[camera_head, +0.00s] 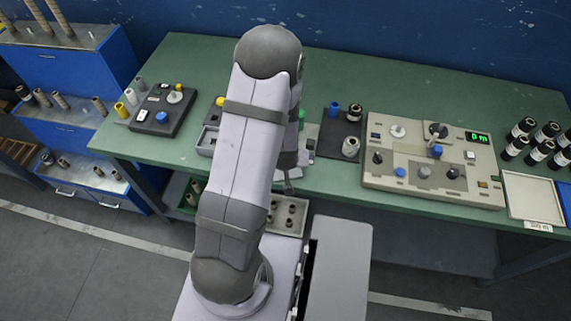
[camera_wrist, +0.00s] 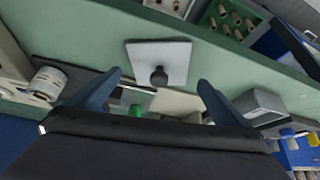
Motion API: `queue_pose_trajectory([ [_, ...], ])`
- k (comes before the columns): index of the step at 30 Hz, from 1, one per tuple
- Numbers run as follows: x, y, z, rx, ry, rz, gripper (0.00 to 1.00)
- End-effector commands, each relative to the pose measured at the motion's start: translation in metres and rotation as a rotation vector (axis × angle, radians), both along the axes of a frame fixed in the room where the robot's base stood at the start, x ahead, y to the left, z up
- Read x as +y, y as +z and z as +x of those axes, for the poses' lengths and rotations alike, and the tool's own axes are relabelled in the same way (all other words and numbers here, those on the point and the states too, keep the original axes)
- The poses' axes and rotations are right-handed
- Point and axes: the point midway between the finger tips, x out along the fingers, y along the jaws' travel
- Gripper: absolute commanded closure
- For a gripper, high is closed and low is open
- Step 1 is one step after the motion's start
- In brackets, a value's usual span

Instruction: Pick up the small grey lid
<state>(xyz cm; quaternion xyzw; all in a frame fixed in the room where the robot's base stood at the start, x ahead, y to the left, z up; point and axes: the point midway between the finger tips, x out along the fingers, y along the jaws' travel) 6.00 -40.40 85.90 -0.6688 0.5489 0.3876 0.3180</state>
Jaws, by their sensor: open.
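In the wrist view the small grey lid (camera_wrist: 176,60) is a pale square plate with a dark round knob (camera_wrist: 158,76) near its middle. It lies on the green bench top, beyond my gripper and between the lines of its two fingers. My gripper (camera_wrist: 157,80) is open, with dark blue fingers spread wide on either side and nothing held between them. I cannot tell the height of the fingers above the lid. In the head view my arm covers this part of the bench, and I cannot make out the lid there.
A control panel (camera_head: 415,188) with knobs stands to the right on the bench (camera_head: 330,70). A dark switch box (camera_head: 160,118) stands to the left. Black rolls (camera_head: 541,150) and a white tray (camera_head: 533,197) are at the far right. A tray of small cylinders (camera_head: 270,214) is below the bench's front edge.

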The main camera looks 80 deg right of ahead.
Motion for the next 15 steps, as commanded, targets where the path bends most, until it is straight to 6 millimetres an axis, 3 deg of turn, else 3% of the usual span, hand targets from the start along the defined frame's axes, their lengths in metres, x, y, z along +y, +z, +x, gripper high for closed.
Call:
queue_pose_trajectory([
  [6,-0.008,-0.015,0.002,0.000,0.000,0.002,0.00],
  [15,-0.011,-0.018,0.002,0.000,0.000,-0.001,0.00],
])
